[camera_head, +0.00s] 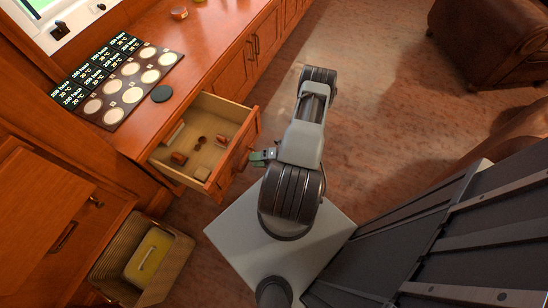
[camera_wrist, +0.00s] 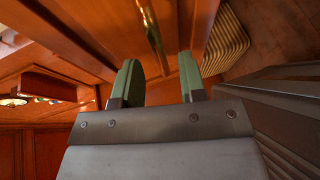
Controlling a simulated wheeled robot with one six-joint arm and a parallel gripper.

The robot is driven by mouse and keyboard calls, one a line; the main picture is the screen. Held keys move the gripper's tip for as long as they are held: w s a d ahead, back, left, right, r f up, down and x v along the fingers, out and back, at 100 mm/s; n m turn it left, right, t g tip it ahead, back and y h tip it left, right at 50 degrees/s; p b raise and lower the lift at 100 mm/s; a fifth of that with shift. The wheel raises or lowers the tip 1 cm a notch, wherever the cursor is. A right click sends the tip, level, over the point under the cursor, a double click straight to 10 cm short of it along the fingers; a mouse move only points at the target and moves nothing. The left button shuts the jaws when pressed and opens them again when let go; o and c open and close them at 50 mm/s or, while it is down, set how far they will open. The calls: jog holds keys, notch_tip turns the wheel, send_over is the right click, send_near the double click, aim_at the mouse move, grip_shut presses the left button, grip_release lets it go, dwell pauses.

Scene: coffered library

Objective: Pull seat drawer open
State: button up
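The seat drawer (camera_head: 225,176) is a wooden drawer under the long seat top, and it stands pulled out, with several small items inside. My gripper (camera_head: 256,158) is at the outer side of the drawer front, near its right half. In the wrist view my gripper (camera_wrist: 158,85) has its two green-padded fingers apart, with a visible gap between them. A brass bar handle (camera_wrist: 152,35) shows between and beyond the fingers, and neither finger visibly touches it. In the head view the handle is mostly hidden by my gripper.
A dark board with pale discs (camera_head: 130,85) and labelled cards lies on the seat top (camera_head: 205,75). A woven basket (camera_head: 180,262) with a yellow item stands on the floor at lower left. A brown leather armchair (camera_head: 490,40) is at upper right. The floor between is clear.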

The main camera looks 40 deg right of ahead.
jog(key=v, duration=1)
jog(key=shift+d+p, duration=0.15)
jog(key=shift+p, duration=0.2)
jog(key=shift+s, duration=0.1)
notch_tip(320, 180, up, 31)
jog(key=w+a+n+g+h+p, duration=0.15)
jog(key=n+g+p, duration=0.45)
jog(key=n, duration=1)
jog(key=a+n+g+h+p, duration=0.1)
jog(key=n+g+h+p, duration=0.4)
jog(key=n, duration=1.2)
jog(key=w+a+r+n+t+h+p, duration=0.1)
jog(key=a+r+n+p, duration=0.3)
jog(key=r, duration=0.6)
jog(key=w+a+r+n+t+h+p, duration=0.1)
jog(key=a+r+n, duration=0.4)
jog(key=r, duration=0.6)
jog(key=w+a+r+n+t+h+p, duration=0.1)
jog(key=a+r+n+p, duration=0.3)
jog(key=r, duration=0.6)
jog(key=w+a+h+p, duration=0.1)
jog(key=a+p, duration=0.1)
jog(key=shift+w+r+p, duration=0.25)
jog(key=shift+r+p, duration=0.1)
jog(key=shift+r, duration=0.05)
